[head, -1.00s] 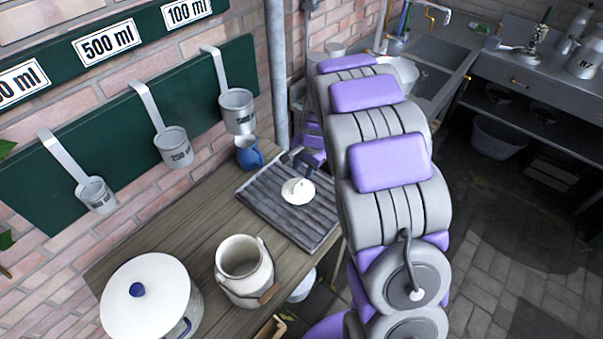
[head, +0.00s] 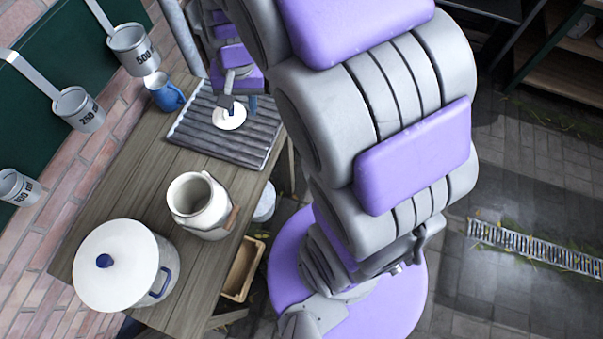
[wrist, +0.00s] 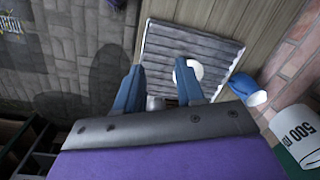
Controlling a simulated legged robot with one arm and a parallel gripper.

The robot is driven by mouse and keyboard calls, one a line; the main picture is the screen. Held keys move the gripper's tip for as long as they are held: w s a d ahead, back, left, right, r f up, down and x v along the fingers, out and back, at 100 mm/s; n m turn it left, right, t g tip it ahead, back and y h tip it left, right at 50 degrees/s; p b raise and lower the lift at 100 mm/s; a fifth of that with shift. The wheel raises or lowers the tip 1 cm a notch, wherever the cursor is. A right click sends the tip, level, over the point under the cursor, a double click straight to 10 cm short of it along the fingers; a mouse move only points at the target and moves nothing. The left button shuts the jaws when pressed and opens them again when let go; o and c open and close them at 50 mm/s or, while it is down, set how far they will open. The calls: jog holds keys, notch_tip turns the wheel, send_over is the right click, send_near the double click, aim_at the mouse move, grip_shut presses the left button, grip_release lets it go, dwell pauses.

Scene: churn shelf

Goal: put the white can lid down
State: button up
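The white can lid (head: 229,118) appears to lie flat near the middle of the grey ridged draining board (head: 240,149) on the wooden table. My gripper (head: 229,101) is right at the lid in the head view and partly covers it. In the wrist view my gripper (wrist: 159,83) has its two blue fingers wide apart with nothing between them. The lid (wrist: 190,72) shows beyond the right finger, which hides part of it. I cannot tell whether that finger touches it. The white can (head: 201,203) stands open on the table, apart from the lid.
A blue jug (head: 165,93) stands by the board's back left corner, and also shows in the wrist view (wrist: 249,92). A lidded white pot (head: 118,262) stands at the table's front. Measuring cups (head: 134,50) hang on the wall. A wooden crate (head: 241,268) is beside the table.

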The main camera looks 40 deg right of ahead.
jog(key=s+r+n+g, duration=0.1)
jog(key=s+n, duration=0.2)
jog(key=s, duration=0.8)
jog(key=s+r+n+g+h, duration=0.1)
jog(key=s+r+n, duration=0.1)
jog(key=s, duration=1)
jog(key=shift+r+n, duration=0.15)
jog(key=shift+n, duration=0.25)
